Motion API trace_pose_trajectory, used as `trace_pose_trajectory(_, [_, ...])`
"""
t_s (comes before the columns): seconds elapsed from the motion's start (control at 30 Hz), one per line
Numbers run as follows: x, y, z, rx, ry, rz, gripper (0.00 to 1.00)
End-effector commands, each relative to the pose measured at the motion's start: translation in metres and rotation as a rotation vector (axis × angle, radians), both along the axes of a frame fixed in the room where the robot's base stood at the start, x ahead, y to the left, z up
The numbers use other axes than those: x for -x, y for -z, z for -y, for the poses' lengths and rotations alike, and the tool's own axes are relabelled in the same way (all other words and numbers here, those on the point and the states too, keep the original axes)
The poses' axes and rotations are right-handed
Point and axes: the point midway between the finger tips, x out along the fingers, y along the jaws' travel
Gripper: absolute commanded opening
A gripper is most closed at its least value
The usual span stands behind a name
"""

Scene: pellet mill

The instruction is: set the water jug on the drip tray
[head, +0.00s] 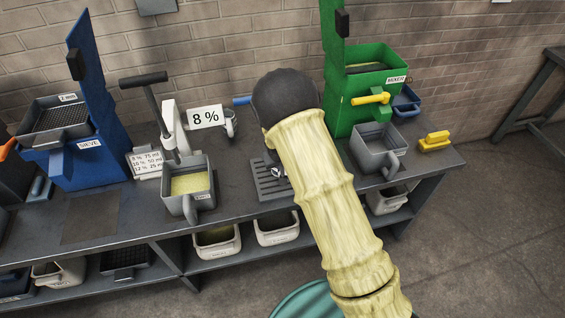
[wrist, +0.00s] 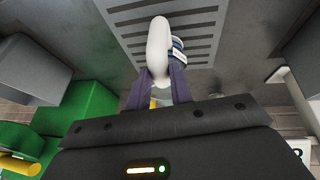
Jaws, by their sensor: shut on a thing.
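The drip tray (head: 272,190) is a grey slotted plate on the bench, left of my arm; part of it is hidden by the arm. It also shows at the top of the wrist view (wrist: 125,20). My gripper (wrist: 160,85) is shut on the white handle of the water jug (wrist: 158,45), which has a dark blue mark on its side. The jug is in front of the slots in the wrist view. I cannot tell whether it touches the tray. In the head view my arm hides nearly all of the jug and gripper.
A grey bin of pale pellets (head: 190,185) and a stand with an "8 %" sign (head: 206,117) are left of the tray. The green mixer (head: 360,95), a grey bin (head: 379,148) and a yellow-handled tool (head: 435,141) are right. Pale bins (head: 216,241) sit on the shelf below.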

Motion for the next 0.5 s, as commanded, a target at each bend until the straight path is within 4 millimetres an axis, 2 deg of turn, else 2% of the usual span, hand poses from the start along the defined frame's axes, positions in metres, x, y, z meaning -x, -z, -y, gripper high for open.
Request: trace_pose_trajectory(0.5, [-0.0003, 0.0024, -0.0001, 0.000, 0.000, 0.001, 0.00])
